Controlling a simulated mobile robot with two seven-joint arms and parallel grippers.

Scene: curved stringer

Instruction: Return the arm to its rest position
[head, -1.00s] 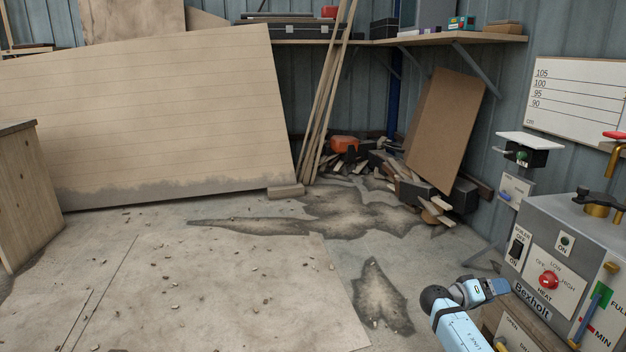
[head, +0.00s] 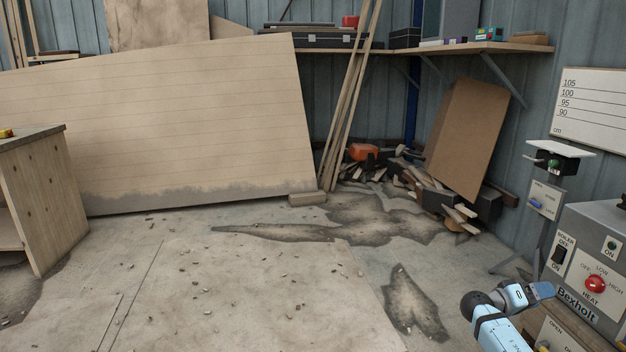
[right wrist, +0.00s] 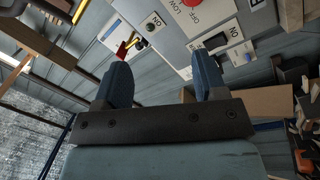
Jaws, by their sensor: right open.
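My right gripper (head: 541,291) is at the lower right of the head view, in front of the grey Bexholt control box (head: 592,262). In the right wrist view its two blue fingers (right wrist: 165,82) stand apart with nothing between them. Beyond them the control box's panel (right wrist: 182,32) shows, with its red heat knob and a boiler switch. In the head view I cannot tell the exact gap between the gripper and the box. My left gripper is not in view.
A wooden cabinet (head: 42,200) stands at the left. A large wooden panel (head: 190,130) leans at the back. Scrap wood (head: 425,190) lies by a leaning brown board (head: 466,140). A small stand (head: 545,200) is beside the box. The middle floor is mostly clear.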

